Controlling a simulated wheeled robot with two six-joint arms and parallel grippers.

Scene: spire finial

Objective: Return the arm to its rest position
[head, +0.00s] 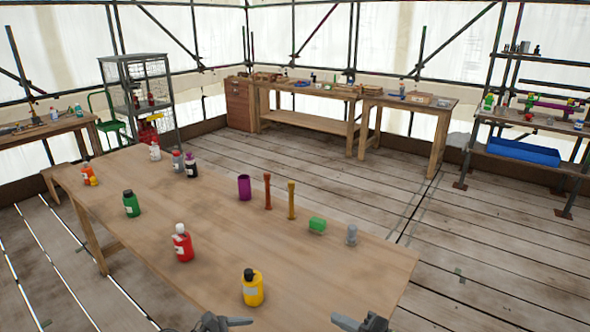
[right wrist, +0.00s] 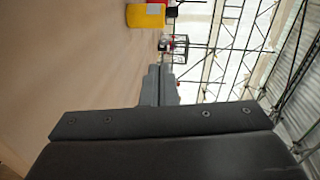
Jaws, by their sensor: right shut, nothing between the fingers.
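My right gripper (head: 346,320) is at the bottom edge of the head view, near the front edge of the wooden table (head: 330,285). In the right wrist view its fingers (right wrist: 158,86) are together with nothing between them. My left gripper (head: 226,321) is also at the bottom edge of the head view, mostly cut off, and I cannot tell whether it is open or shut. Both grippers are apart from the objects on the table. The closest is a yellow bottle with a black cap (head: 252,288), which also shows at the top of the right wrist view (right wrist: 146,16).
The table also holds a red bottle (head: 183,243), a green bottle (head: 131,204), a purple cup (head: 244,187), two slim posts (head: 291,201), a green block (head: 317,226) and a grey piece (head: 352,235). The table's front right part is clear. Workbenches (head: 300,90) stand along the back.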

